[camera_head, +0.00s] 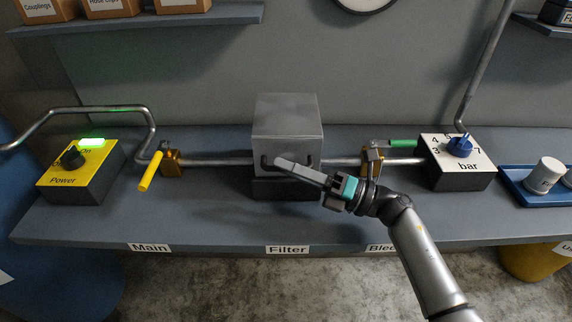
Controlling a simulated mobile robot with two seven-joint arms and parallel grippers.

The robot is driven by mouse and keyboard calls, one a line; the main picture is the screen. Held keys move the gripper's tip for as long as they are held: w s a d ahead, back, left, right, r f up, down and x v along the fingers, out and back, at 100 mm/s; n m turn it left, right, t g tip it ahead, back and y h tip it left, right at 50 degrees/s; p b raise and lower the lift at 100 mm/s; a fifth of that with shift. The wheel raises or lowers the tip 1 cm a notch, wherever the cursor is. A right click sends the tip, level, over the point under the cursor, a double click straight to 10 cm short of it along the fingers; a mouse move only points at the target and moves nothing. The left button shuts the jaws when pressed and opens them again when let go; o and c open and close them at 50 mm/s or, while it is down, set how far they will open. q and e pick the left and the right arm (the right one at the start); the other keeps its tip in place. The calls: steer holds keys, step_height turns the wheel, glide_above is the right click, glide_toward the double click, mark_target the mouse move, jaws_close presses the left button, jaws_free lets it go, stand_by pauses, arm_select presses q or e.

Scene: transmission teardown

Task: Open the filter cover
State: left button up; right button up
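The filter cover is a grey box (287,117) on a darker base (284,188), at the middle of the bench above the "Filter" label (287,250). It sits square on the base, with no clear gap. A dark handle (265,161) is on its front face, partly hidden by my gripper. My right gripper (278,162) reaches in from the lower right, with its long grey fingers lying across the front of the cover at the handle. The fingers overlap in this view, so I cannot tell whether they grip the handle. My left gripper is not in view.
Pipes run to both sides of the filter, with a yellow-handled valve (151,171) left and a green-handled valve (403,144) right. A yellow power box (85,165) with a lit green light stands left. A bar dial box (459,160) and blue tray (521,184) stand right.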

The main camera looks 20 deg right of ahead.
steer(key=shift+w+a, duration=0.2)
steer(key=shift+a, duration=0.1)
steer(key=shift+c, duration=0.4)
jaws_close()
stand_by(0.9)
